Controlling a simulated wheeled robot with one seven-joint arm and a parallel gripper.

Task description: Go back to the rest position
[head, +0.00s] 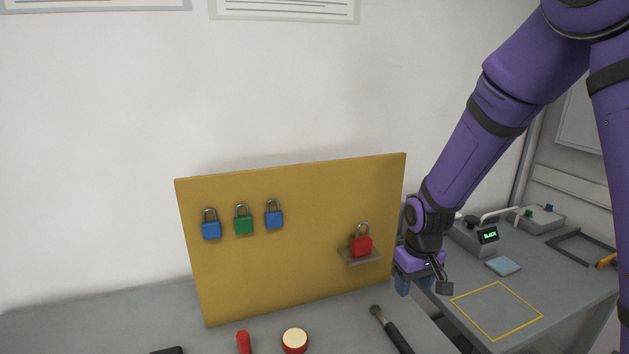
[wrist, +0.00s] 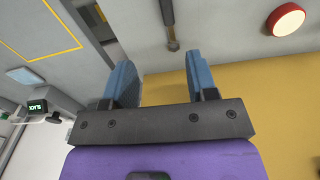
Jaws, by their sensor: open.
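My gripper (head: 403,285) hangs at the right edge of the yellow board (head: 300,280) in the head view, with its blue fingers partly hidden behind its own body. In the wrist view my gripper (wrist: 162,75) shows two blue fingers spread apart with nothing between them. A red padlock (head: 361,246) sits on a small ledge (head: 360,258) on the board, to the left of my gripper and apart from it. Two blue padlocks (head: 211,230) and a green padlock (head: 243,224) hang at the board's upper left.
A round red and cream button (head: 295,341), a red-handled item (head: 243,342) and a dark-handled tool (head: 390,329) lie on the bench before the board. A tester with a "SLACK" display (head: 488,236), a light-blue pad (head: 503,265) and a yellow outlined square (head: 497,310) are on the right table.

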